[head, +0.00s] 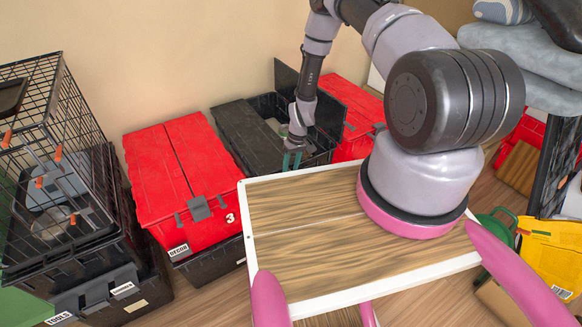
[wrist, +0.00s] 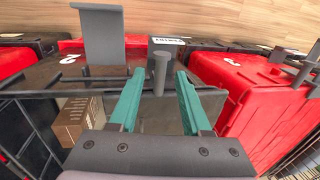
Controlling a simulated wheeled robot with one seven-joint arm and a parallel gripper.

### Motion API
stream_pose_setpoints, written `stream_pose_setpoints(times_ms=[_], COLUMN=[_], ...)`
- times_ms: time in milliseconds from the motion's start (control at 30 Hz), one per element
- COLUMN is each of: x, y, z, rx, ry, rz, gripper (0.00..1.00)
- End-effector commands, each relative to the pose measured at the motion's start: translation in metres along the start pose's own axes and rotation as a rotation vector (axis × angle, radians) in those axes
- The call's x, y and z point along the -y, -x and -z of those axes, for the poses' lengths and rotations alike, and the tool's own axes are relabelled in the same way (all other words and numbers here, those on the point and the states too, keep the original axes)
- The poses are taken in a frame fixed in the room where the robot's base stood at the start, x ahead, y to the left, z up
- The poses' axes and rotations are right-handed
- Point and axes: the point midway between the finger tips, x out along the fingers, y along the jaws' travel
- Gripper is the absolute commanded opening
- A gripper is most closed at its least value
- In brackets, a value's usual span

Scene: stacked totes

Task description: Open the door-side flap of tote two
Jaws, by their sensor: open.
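Tote two is the black tote (head: 245,137) between red-lidded totes. In the head view its left flap lies flat, and a dark panel (head: 287,80) stands up at its back. Part of the dark inside is exposed on the right. My gripper (head: 292,160) is over the tote's front right part. In the wrist view my gripper (wrist: 158,105) is open, its teal fingers apart with nothing clamped. A grey post (wrist: 160,72) stands just beyond and between the fingertips; I cannot tell whether they touch it. A grey latch plate (wrist: 102,35) rises to the left. A brown box (wrist: 78,118) shows inside the tote.
A red tote marked 3 (head: 180,175) stands left of tote two, another red tote (head: 352,115) right of it. A wire crate (head: 50,150) stands far left. My wood-topped tray (head: 300,225) is in front.

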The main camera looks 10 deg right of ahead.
Motion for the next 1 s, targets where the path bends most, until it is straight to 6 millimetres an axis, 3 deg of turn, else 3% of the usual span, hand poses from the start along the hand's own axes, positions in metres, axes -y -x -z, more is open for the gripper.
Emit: stream_pose_setpoints(times_ms=[100,233,1000], x=[0.0000,-0.0001,-0.0002], y=[0.0002,0.0003,0.0006], z=[0.0000,0.0000,-0.0002], rx=[0.000,0.000,0.000], ry=[0.000,0.000,-0.001], rz=[0.000,0.000,0.000], gripper=[0.48,0.00,0.00])
